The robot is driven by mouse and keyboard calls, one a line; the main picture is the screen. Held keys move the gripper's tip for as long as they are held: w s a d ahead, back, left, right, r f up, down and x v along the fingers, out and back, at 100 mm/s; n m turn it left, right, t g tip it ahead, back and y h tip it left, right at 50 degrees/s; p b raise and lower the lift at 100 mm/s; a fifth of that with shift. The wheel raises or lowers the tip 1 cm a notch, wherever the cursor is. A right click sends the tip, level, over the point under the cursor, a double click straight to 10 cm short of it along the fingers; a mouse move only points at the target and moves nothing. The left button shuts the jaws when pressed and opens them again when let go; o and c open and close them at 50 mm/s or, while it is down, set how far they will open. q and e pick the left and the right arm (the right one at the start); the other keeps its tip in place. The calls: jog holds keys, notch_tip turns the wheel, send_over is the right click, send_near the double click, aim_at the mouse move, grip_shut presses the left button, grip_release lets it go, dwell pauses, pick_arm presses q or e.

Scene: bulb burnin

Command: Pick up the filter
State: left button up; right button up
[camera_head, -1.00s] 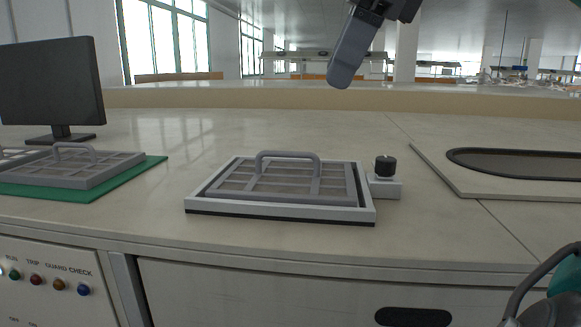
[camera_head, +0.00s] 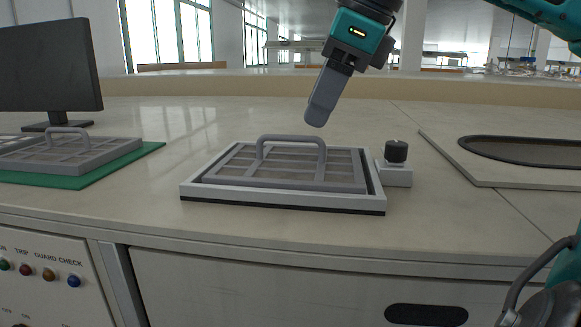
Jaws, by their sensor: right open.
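A grey filter (camera_head: 240,174) with a grid frame and an arched handle (camera_head: 290,139) lies flat in a white, dark-based tray (camera_head: 300,200) on the bench. Similar grey filters with a handle (camera_head: 85,155) lie on a green mat (camera_head: 150,148) at the left, partly cut off by the picture's edge. My right gripper (camera_head: 320,108) is open and empty, in the air above and slightly right of the handle, apart from it. It is seen edge-on, so one finger hides the other. My left gripper is not in view.
A small block with a black knob (camera_head: 396,152) stands against the tray's right side. A board with a dark oval inset (camera_head: 530,152) lies at the right. A monitor (camera_head: 48,70) stands at the back left. The bench behind the tray is clear.

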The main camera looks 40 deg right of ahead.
aim_at(311, 137)
jog(key=x, duration=0.4)
jog(key=shift+f+b, duration=0.3)
jog(key=shift+f, duration=0.05)
grip_shut()
